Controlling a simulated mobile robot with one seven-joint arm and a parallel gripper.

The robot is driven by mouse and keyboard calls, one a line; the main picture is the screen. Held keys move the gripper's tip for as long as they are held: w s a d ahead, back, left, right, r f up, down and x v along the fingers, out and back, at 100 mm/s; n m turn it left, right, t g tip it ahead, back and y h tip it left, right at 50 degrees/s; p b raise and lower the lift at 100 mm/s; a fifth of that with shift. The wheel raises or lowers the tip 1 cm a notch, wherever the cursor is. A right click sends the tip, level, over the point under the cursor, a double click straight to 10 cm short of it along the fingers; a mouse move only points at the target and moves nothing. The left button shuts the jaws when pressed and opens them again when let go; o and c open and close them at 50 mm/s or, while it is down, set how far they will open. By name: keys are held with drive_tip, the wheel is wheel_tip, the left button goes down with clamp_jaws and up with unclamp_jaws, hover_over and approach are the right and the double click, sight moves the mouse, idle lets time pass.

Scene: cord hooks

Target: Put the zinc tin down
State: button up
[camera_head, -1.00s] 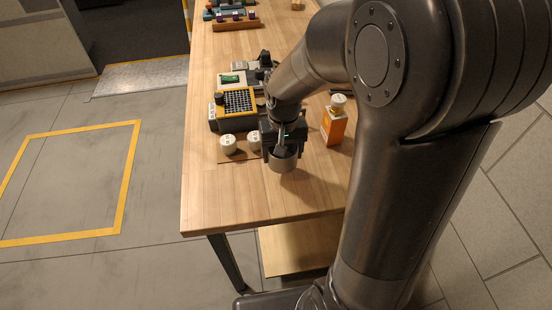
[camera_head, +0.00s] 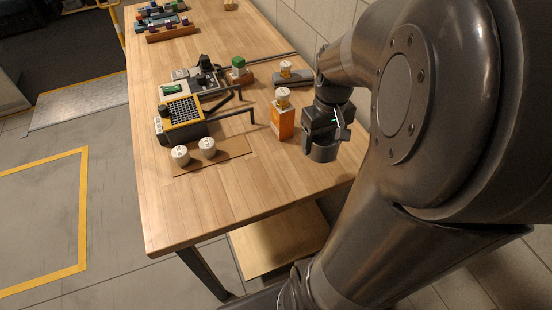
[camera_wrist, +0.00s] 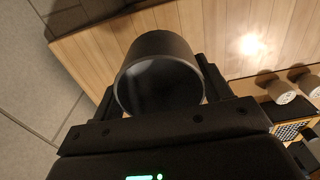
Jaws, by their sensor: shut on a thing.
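The zinc tin (camera_head: 321,153) is a round, grey, open-topped cup. It hangs below my gripper (camera_head: 328,138) at the right side of the wooden table, right of the orange box. My gripper is shut on the tin. In the wrist view the tin (camera_wrist: 160,45) sits between the two fingers of my gripper (camera_wrist: 160,85), its dark inside facing the camera. I cannot tell whether its base touches the table.
An orange box with a white-capped top (camera_head: 283,118) stands just left of my gripper. Two white round pieces (camera_head: 181,155) sit on a brown mat (camera_head: 225,160). Devices with a yellow-framed grid (camera_head: 183,112) stand behind. The front table top (camera_head: 220,210) is clear.

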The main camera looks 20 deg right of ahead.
drive_tip(key=shift+f, duration=0.2)
drive_tip(key=w+a+f, duration=0.4)
drive_tip(key=a, duration=0.1)
drive_tip(key=w+a+f, duration=0.2)
drive_tip(key=w+a, duration=0.1)
drive_tip(key=shift+a+f, duration=0.1)
drive_tip(key=shift+f, duration=2.15)
drive_tip(key=shift+f, duration=0.1)
drive_tip(key=o, duration=1.1)
drive_tip(key=shift+c, duration=0.2)
